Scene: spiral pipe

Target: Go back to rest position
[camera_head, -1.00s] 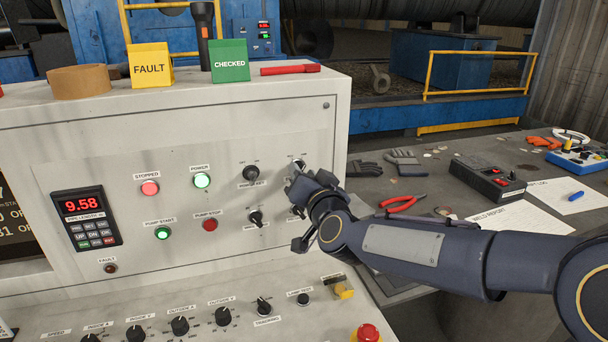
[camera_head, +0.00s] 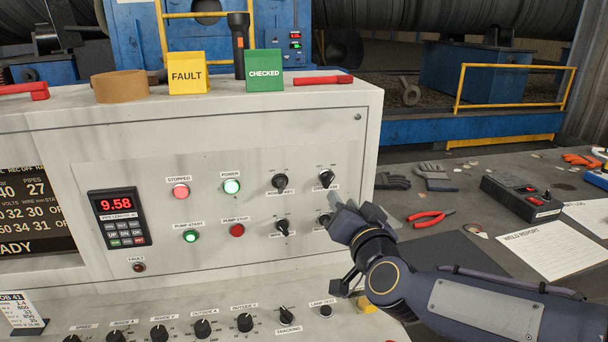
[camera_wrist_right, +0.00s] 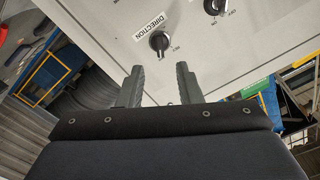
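My right gripper (camera_head: 345,215) is in front of the right side of the light grey control panel (camera_head: 230,150), covering part of a lower right knob. In the right wrist view its two fingers (camera_wrist_right: 160,88) are apart with nothing between them. A black knob labelled DIRECTION (camera_wrist_right: 159,41) lies beyond the fingertips, and a gap shows between them. In the head view the upper right knob (camera_head: 326,178) is clear of the gripper. My left gripper is not in view.
The lower console has several knobs. A dark table (camera_head: 480,210) to the right holds gloves, red pliers (camera_head: 430,217) and papers.

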